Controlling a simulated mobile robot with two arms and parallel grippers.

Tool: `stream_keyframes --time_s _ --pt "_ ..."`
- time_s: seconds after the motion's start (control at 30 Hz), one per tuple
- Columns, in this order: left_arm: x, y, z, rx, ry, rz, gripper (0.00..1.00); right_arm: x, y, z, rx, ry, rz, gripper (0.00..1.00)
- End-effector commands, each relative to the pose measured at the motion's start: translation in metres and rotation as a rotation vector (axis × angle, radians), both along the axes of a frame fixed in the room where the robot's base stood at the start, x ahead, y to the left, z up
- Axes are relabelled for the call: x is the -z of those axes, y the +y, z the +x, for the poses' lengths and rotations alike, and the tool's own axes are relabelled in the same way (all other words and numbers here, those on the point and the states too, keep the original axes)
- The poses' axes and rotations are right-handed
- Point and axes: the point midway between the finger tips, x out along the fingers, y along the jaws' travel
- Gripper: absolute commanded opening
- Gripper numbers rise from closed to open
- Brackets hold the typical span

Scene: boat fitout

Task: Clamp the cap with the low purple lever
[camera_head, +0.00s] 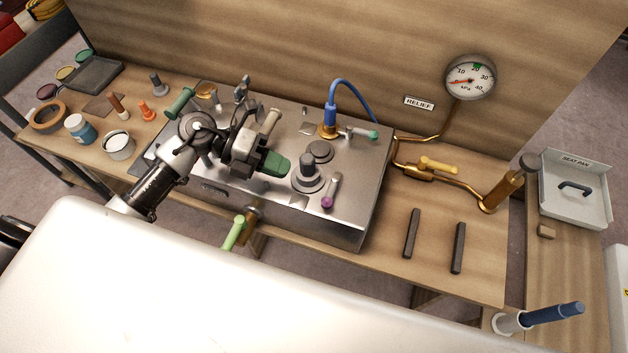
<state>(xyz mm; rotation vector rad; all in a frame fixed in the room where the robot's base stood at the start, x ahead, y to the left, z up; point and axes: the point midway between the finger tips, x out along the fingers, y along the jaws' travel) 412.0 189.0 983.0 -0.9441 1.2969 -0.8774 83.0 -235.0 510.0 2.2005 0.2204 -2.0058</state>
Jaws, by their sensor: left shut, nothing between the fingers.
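The low lever with a purple end (331,190) stands at the front right of the steel box top (350,165). A dark stepped round cap (307,176) sits just left of it, apart from the lever as far as I can see. My left gripper (274,163) is shut and empty above the box, to the left of the cap. It does not appear to touch the cap or the lever. My left arm and hand hide part of the box top behind them. My right gripper is not in view.
A flat dark disc (319,151) lies behind the cap. A teal-tipped lever (362,132) and a blue hose (354,92) stand at the back right. A light green handle (233,233) juts from the box front. Two dark bars (411,233) (458,248) lie on the bench at right.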

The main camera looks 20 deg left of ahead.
Motion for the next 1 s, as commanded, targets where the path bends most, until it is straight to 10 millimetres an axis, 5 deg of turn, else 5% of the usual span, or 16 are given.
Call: stream_keyframes --time_s 0.2,0.6,1.0 --pt "0.011 0.018 -0.009 0.096 0.035 0.13 0.0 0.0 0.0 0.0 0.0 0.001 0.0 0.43" --pt "0.012 0.018 -0.01 0.105 0.04 0.139 0.0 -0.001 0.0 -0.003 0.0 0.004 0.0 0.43" --pt "0.039 -0.035 -0.012 0.104 0.041 0.133 0.0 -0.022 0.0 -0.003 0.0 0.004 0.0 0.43"
